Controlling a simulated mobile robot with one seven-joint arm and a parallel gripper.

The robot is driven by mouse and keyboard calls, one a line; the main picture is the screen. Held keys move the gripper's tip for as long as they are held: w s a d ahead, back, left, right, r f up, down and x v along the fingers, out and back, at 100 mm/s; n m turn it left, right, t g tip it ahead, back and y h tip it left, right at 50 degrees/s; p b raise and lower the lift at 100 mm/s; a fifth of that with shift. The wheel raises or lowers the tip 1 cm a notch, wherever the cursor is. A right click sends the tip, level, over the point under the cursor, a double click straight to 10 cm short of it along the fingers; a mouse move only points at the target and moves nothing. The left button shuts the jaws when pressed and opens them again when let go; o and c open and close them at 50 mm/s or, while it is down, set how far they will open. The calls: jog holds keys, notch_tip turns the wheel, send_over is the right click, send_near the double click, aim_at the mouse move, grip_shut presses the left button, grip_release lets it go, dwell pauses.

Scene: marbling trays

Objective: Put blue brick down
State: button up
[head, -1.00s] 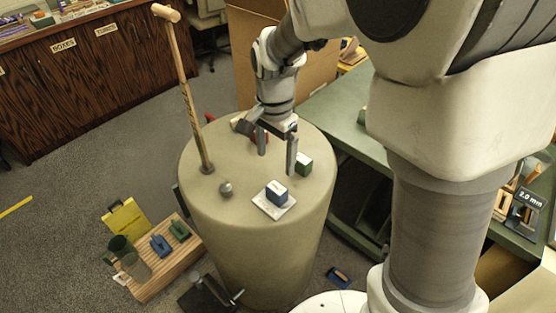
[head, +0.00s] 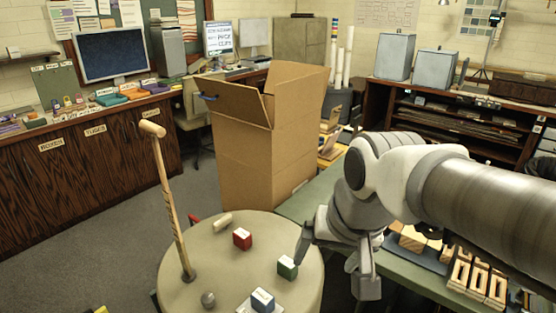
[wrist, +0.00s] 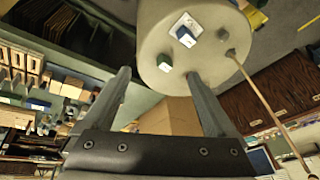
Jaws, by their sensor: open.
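The blue brick (head: 262,301) rests on a small white tile (head: 245,306) at the near edge of the round beige stand top (head: 215,262). In the wrist view the blue brick (wrist: 184,37) also sits on the white tile (wrist: 188,21). My gripper (head: 333,272) is open and empty at the right side of the stand, near the green brick and apart from the blue one. In the wrist view its two fingers (wrist: 160,85) are spread wide with nothing between them.
A large cardboard box (head: 255,150) is behind. A green bench (head: 430,280) is at right.

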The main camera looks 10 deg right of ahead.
jog(key=s, duration=0.1)
jog(key=s+d+n+t, duration=0.1)
jog(key=s, duration=0.1)
jog(key=s+d+r+n, duration=0.1)
jog(key=shift+s+d+h, duration=0.25)
jog(key=shift+s+h, duration=0.05)
jog(key=shift+h, duration=0.1)
jog(key=shift+r+p, duration=0.55)
